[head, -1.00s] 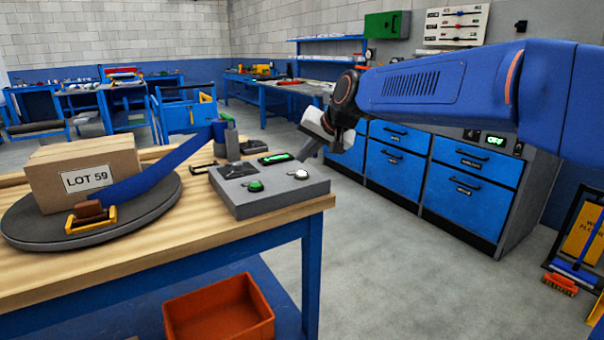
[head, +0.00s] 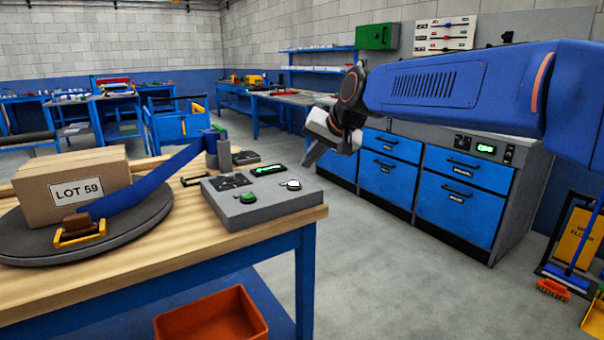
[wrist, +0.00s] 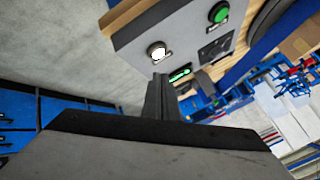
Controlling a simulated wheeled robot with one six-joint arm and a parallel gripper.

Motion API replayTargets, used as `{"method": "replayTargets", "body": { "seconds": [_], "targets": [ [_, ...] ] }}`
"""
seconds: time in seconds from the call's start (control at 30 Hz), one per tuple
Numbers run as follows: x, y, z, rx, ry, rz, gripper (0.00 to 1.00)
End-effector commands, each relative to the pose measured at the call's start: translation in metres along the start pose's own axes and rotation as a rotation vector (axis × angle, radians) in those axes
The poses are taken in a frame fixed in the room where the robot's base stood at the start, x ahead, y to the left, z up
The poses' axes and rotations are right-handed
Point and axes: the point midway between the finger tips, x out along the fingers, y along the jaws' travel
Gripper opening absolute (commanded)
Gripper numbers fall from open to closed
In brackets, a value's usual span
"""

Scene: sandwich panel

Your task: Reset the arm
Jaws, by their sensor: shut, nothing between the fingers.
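My arm (head: 425,83) reaches in from the right in the head view. My gripper (head: 308,163) points down and left, in the air beyond the right end of the wooden table, apart from the control box. In the wrist view my gripper (wrist: 158,82) shows its fingers together with nothing between them. The grey control box (head: 262,210) sits at the table's right end, with a green button (head: 248,198) and a white button (head: 291,184). The box also shows in the wrist view (wrist: 185,28).
A carton marked LOT 59 (head: 72,190) stands on a dark round turntable (head: 140,218) with a blue strap (head: 150,183). An orange bin (head: 212,318) is below the table. Blue drawer cabinets (head: 460,197) stand behind my arm. The floor between is clear.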

Motion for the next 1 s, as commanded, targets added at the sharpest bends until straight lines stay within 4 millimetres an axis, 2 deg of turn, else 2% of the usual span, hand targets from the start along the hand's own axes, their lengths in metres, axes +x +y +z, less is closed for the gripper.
{"method": "replayTargets", "body": {
  "seconds": [0.03, 0.27, 0.5, 0.67, 0.8, 1.0],
  "targets": [
    [-0.014, 0.017, 0.009, -0.007, 0.003, 0.019, 0.00],
    [-0.064, 0.098, 0.067, -0.056, -0.017, 0.124, 0.00],
    [-0.106, 0.177, 0.142, -0.100, -0.051, 0.230, 0.00],
    [-0.129, 0.224, 0.198, -0.125, -0.080, 0.299, 0.00],
    [-0.144, 0.263, 0.252, -0.145, -0.111, 0.356, 0.00],
    [-0.157, 0.307, 0.320, -0.167, -0.154, 0.425, 0.00]
  ]
}}
